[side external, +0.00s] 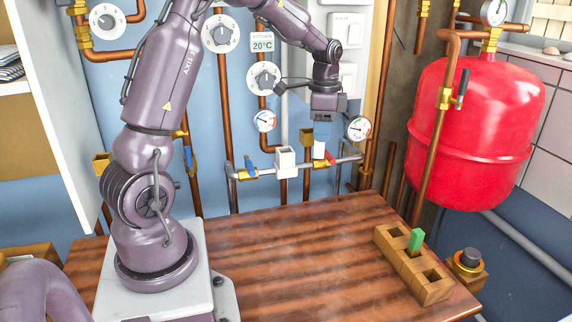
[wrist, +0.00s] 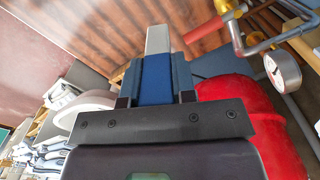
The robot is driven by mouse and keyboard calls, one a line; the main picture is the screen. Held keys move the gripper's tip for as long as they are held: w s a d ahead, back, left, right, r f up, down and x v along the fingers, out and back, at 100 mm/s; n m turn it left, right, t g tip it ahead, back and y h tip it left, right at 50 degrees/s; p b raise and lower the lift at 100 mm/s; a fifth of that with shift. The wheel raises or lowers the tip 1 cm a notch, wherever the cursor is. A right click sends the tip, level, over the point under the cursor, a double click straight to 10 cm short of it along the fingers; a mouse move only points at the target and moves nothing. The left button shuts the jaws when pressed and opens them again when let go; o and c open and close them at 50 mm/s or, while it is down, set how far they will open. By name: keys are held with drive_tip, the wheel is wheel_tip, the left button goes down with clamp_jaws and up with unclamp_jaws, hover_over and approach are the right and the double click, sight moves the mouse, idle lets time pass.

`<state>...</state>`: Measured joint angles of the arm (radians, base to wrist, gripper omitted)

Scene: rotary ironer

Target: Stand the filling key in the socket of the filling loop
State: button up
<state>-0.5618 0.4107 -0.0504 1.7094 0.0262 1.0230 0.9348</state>
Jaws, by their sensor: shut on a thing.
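My gripper (side external: 322,127) points down above the right part of the filling loop (side external: 258,172). It is shut on a pale grey key (side external: 319,150), which hangs upright below the blue fingers. In the wrist view the key (wrist: 158,40) sticks out beyond the fingers (wrist: 155,82). The loop's white block (side external: 285,162), which looks like the socket, is left of the key and apart from it.
A wooden holder (side external: 387,246) on the table's right side has a green piece (side external: 416,240) in its middle slot. A dark knob (side external: 470,258) stands beside it. A red tank (side external: 470,130) and copper pipes border the right. The middle table (side external: 290,255) is clear.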

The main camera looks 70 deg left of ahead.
drive_tip(key=s+a+r+n, duration=0.2)
drive_tip(key=s+a+n, duration=0.3)
drive_tip(key=a, duration=0.4)
drive_tip(key=f, duration=0.7)
drive_tip(key=shift+s+a+f, duration=0.15)
drive_tip(key=shift+s+f, duration=0.05)
drive_tip(key=shift+f, duration=0.1)
drive_tip(key=shift+f, duration=0.15)
drive_tip(key=o, duration=0.9)
